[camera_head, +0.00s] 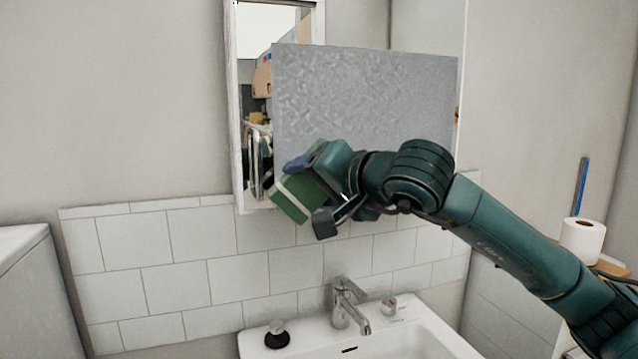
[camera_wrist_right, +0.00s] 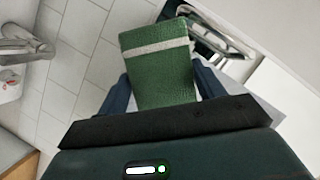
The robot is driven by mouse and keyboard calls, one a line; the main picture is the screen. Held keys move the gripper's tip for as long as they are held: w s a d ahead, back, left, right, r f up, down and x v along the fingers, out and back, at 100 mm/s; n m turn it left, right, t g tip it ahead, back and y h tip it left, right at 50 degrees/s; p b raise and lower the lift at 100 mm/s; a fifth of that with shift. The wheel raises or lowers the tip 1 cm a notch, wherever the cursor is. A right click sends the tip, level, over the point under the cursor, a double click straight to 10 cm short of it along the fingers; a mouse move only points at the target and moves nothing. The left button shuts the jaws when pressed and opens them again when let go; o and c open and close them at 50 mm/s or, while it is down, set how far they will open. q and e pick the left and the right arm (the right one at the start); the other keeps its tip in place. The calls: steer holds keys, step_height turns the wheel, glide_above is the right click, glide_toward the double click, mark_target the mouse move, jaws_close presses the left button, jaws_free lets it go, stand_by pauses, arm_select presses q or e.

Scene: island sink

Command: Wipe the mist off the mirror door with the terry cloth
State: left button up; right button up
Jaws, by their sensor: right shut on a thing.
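The mirror door (camera_head: 256,85) hangs above the sink in a pale frame; a clear reflecting strip shows at its left. A grey mottled misted area (camera_head: 365,90) covers a broad rectangle to the right of that strip. My right gripper (camera_head: 308,192) is shut on the green terry cloth (camera_head: 289,202), in front of the mirror's lower part. The cloth has a white stripe and also shows in the wrist view (camera_wrist_right: 160,75), between the blue fingers. I cannot tell whether the cloth touches the glass. My arm hides the misted area's lower part. My left gripper is not in view.
Below are a white sink (camera_head: 420,340), a chrome tap (camera_head: 348,305) and a small dark-based item (camera_head: 277,334) on the rim. White tiles (camera_head: 170,275) line the wall. A toilet roll (camera_head: 582,240) stands on a wooden surface at right, near a blue upright object (camera_head: 581,187).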

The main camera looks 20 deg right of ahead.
mark_target(428, 128)
steer(key=shift+w, duration=0.1)
steer(key=shift+w, duration=0.9)
stand_by(0.6)
steer(key=shift+d+b, duration=0.4)
steer(key=shift+d, duration=1.35)
steer(key=shift+w+d+p, duration=0.5)
steer(key=shift+d, duration=10.75)
steer(key=shift+a+r+p, duration=0.1)
steer(key=shift+r+p, duration=3.8)
steer(key=shift+r, duration=0.45)
